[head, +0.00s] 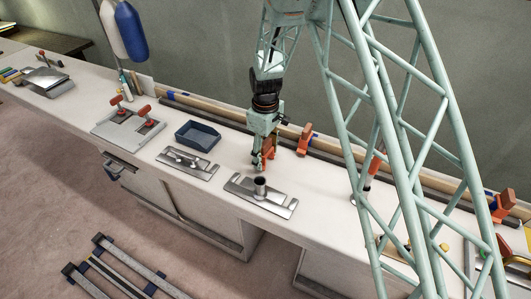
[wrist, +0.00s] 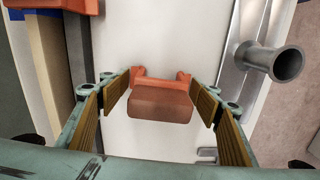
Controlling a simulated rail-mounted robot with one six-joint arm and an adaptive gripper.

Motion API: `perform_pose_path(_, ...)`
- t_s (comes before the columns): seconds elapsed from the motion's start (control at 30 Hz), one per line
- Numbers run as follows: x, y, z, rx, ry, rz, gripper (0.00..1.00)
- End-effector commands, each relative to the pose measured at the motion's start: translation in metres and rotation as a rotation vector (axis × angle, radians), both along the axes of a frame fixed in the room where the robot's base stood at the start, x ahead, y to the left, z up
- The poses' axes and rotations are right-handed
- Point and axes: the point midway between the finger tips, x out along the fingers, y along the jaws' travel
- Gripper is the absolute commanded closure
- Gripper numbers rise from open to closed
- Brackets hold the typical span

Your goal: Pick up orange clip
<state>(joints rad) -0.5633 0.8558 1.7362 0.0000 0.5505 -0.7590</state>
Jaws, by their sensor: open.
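An orange clip (wrist: 160,106) stands on the white bench, centred between the jaws in the wrist view. It has a block-like body with two prongs pointing away. My gripper (wrist: 165,98) is open, with a ribbed finger pad on each side of the clip and a visible gap on both sides. In the head view my gripper (head: 260,166) is low over the bench, and the orange clip (head: 268,149) shows beside and partly behind its fingers. Whether the fingertips are level with the clip's lower part is hard to tell.
A metal plate with an upright tube (head: 260,188) lies close by in front. A blue tray (head: 198,136) and a cleat plate (head: 187,163) are to the left. Another orange clip (head: 304,139) sits by the wooden rail (head: 215,109) along the back.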

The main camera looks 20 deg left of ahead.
Motion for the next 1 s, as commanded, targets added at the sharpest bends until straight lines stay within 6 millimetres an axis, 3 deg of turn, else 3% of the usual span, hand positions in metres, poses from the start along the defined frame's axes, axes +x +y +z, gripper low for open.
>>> perform_pose_path(0.2,0.0003,0.0002,-0.0100,0.001,-0.001,0.000,0.43)
perform_pose_path(0.73,0.0003,0.0002,-0.0100,0.001,-0.001,0.000,0.43)
perform_pose_path(1.0,0.0003,0.0002,-0.0100,0.001,-0.001,0.000,0.67)
